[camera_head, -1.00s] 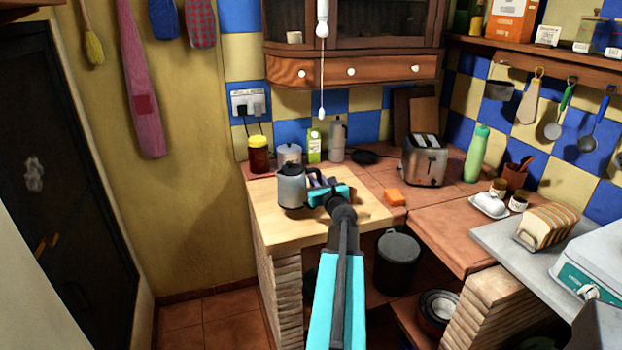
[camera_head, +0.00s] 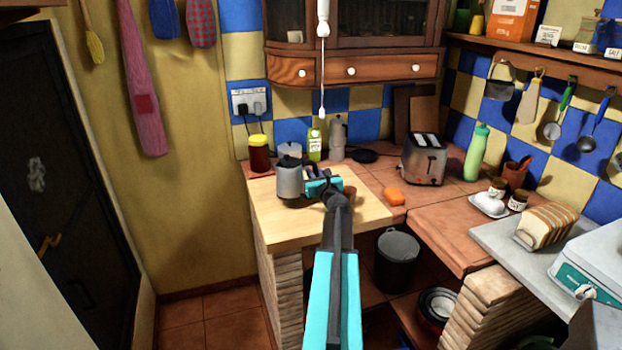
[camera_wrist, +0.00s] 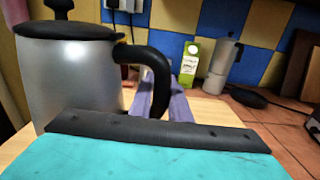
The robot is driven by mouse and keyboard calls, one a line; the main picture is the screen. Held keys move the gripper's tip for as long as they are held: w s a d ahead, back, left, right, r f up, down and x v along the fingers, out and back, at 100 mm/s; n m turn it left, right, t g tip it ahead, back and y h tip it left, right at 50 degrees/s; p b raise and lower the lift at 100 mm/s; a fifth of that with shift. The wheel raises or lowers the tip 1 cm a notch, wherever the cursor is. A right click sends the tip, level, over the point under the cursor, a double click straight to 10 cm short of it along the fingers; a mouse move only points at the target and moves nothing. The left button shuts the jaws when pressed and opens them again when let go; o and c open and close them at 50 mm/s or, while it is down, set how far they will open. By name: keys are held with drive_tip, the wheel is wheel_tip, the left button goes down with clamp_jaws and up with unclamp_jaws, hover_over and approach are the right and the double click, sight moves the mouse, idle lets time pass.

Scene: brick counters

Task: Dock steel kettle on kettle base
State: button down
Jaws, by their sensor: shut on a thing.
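The steel kettle (camera_head: 288,182) is grey with a black lid and black handle. It is upright over the pale wooden board at the left of the counter. It also fills the left of the wrist view (camera_wrist: 70,80). My gripper (camera_head: 312,180) is shut on the kettle's handle, to the right of its body; the handle also shows in the wrist view (camera_wrist: 155,65). I cannot tell whether the kettle's bottom touches the board. The kettle base (camera_head: 364,156) is a flat black disc at the back of the counter, right of the moka pot, with nothing on it.
Behind the kettle stand a yellow-lidded jar (camera_head: 259,154), a canister (camera_head: 290,150), a green carton (camera_head: 314,146) and a moka pot (camera_head: 337,138). A toaster (camera_head: 424,160) stands right of the base. An orange sponge (camera_head: 393,196) lies in front. The tiled counter between is clear.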

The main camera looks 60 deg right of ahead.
drive_tip(key=shift+w+d+r, duration=0.1)
drive_tip(key=shift+w+d+f+p, duration=0.1)
drive_tip(key=shift+w+f+p, duration=0.1)
drive_tip(key=shift+f, duration=0.7)
drive_tip(key=shift+w+d+f+p, duration=0.1)
drive_tip(key=shift+f+p, duration=0.05)
drive_tip(key=shift+f, duration=0.75)
drive_tip(key=shift+f, duration=0.15)
drive_tip(key=c, duration=1.7)
unclamp_jaws()
drive_tip(key=shift+s, duration=0.1)
drive_tip(key=shift+o, duration=0.2)
drive_tip(key=shift+b+v, duration=1.3)
drive_tip(key=shift+v, duration=4.75)
